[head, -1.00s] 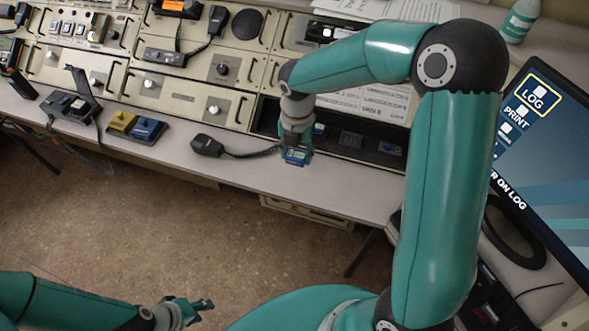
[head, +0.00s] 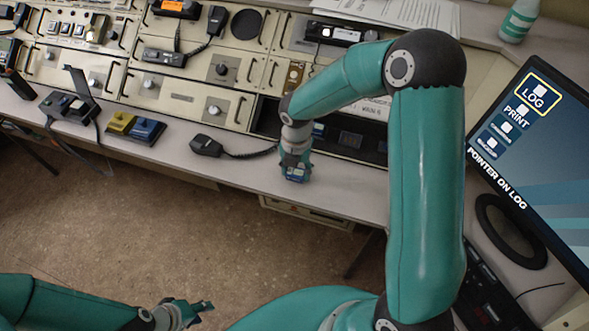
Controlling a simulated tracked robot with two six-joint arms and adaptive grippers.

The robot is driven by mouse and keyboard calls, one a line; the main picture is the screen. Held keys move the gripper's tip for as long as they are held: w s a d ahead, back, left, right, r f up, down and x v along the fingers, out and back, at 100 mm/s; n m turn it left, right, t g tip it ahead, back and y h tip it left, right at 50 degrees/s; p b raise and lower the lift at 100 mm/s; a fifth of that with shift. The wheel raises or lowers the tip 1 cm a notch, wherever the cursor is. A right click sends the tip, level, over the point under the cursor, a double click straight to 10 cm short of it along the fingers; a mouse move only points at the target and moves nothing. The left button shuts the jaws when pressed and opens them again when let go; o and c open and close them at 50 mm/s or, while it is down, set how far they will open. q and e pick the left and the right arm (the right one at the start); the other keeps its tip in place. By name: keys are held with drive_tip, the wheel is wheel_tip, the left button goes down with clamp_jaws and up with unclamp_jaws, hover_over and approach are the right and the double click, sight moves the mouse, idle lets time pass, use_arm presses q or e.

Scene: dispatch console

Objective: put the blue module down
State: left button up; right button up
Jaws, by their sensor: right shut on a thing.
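The blue module (head: 295,174) is in the jaws of my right gripper (head: 295,164), low over the pale desk top in front of the open rack bay. I cannot tell whether the module touches the desk. The gripper points down and hides much of the module. My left gripper (head: 197,310) is at the bottom of the head view, over the floor and away from the desk. It looks empty, but its finger gap is too small to tell.
A hand microphone (head: 206,146) lies left of the module. A pedal unit with yellow and blue parts (head: 135,127) is further left. The desk (head: 345,200) is clear right of the module. A monitor (head: 540,150) stands at the right.

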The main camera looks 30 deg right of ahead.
sight(296, 171)
drive_tip(key=o, duration=1.2)
wheel_tip(296, 171, up, 12)
drive_tip(key=shift+p, duration=0.4)
